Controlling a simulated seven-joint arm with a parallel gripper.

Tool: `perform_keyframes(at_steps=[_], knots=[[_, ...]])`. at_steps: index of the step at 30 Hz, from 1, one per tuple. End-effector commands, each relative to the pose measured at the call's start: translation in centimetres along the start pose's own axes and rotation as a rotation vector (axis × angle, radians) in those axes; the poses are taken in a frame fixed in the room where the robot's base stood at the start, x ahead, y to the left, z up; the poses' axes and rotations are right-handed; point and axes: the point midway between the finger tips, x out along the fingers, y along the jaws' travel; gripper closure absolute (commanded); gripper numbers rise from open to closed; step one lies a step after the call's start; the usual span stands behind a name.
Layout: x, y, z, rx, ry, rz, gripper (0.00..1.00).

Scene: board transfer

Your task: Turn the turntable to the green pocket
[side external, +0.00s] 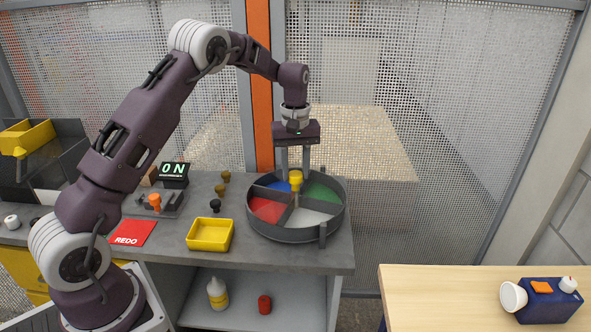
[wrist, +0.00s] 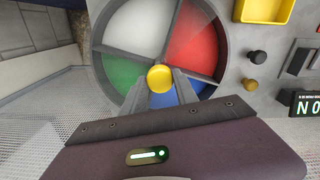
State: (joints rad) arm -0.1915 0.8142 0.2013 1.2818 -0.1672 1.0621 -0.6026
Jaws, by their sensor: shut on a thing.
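The round grey turntable (side external: 283,234) stands on the right end of the grey bench. Its pockets are red (side external: 266,209), blue (side external: 272,184), green (side external: 322,192) and white (side external: 308,217). In the side view green is at the right, white at the front right, red at the front left and blue at the back left. A yellow knob (side external: 296,184) rises at its centre; it also shows in the wrist view (wrist: 160,78). My gripper (side external: 296,174) points down from above and is shut on the knob.
A yellow tray (side external: 210,235) sits left of the turntable. Several small knobs, an orange-topped switch (side external: 154,200), a red REDO pad (side external: 131,233) and a lit display (side external: 174,170) are farther left. A wooden table (side external: 440,295) with a blue device (side external: 546,302) stands at the lower right.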

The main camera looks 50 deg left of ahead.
Motion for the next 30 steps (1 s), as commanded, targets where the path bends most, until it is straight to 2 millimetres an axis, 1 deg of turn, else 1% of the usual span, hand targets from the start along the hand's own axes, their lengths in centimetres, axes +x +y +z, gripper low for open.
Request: perform_keyframes(at_steps=[18, 30], knots=[[-0.13, 0.05, -0.02, -0.584, 0.002, 0.002, 1.00], [-0.16, 0.11, 0.01, -0.902, 0.001, 0.004, 1.00]])
